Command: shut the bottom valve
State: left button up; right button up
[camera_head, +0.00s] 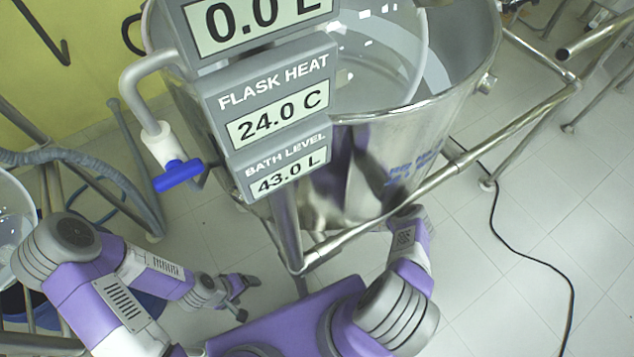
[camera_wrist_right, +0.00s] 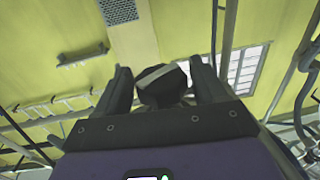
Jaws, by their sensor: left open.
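A blue valve handle (camera_head: 178,175) sits on a white valve body (camera_head: 160,146) at the end of a bent pipe, left of the display panels. I cannot tell whether this is the bottom valve; the underside of the steel bath (camera_head: 400,150) is hidden. My left gripper (camera_head: 242,297) is open and empty, low over the floor, below and apart from the blue handle. My right gripper is hidden in the head view. In the right wrist view, the fingers of my right gripper (camera_wrist_right: 165,78) stand apart, with a dark angular shape (camera_wrist_right: 163,88) between them that I cannot identify.
Display panels (camera_head: 277,115) read flask heat 24.0 C and bath level 43.0 L. A steel frame rail (camera_head: 450,170) crosses before the bath. A grey hose (camera_head: 110,172) runs at the left.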

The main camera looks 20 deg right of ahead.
jog(key=shift+a+r+m+h+p, duration=0.1)
jog(key=shift+a+m+h+p, duration=0.05)
jog(key=shift+m+h+p, duration=0.8)
jog(key=m+h, duration=0.2)
jog(key=h, duration=0.2)
jog(key=shift+t, duration=0.3)
jog(key=shift+m+h, duration=0.65)
jog(key=shift+h, duration=0.3)
jog(key=shift+f+m+h+b, duration=0.25)
jog(key=shift+m+h+b, duration=0.05)
jog(key=shift+h+b, duration=0.25)
jog(key=shift+r+g+h, duration=0.1)
jog(key=shift+g+h, duration=0.25)
jog(key=shift+g, duration=0.05)
jog(key=shift+r, duration=0.1)
